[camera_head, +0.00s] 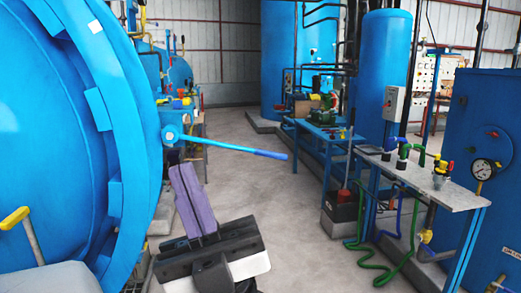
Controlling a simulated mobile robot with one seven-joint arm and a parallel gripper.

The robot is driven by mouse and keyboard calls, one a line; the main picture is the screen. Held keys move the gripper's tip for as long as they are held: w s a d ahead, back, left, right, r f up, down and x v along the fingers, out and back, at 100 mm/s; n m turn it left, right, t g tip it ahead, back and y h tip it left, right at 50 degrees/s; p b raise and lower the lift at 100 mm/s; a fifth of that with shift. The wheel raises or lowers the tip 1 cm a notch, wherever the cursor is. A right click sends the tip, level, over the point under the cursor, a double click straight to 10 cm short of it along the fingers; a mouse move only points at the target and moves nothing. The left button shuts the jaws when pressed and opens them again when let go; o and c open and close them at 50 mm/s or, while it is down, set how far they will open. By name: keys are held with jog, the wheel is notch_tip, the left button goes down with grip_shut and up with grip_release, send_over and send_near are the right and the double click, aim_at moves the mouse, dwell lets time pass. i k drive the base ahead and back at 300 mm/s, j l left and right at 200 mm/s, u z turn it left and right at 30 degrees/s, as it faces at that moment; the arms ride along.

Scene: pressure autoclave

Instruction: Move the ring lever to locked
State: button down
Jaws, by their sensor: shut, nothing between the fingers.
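The ring lever (232,147) is a long blue bar. The fingertips appear just below the pivot end of the lever in the picture. I cannot tell whether they touch it. The gripper is shut and empty. No lock marking is legible.
A blue table (318,131) and tall blue tanks (384,70) stand behind. The floor (270,190) between is clear.

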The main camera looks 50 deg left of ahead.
aim_at(173, 128)
jog(key=i+j+u, duration=0.1)
jog(key=i+u, duration=0.85)
jog(key=i+j+u, duration=0.15)
jog(key=i+u, duration=0.2)
jog(key=i, duration=0.4)
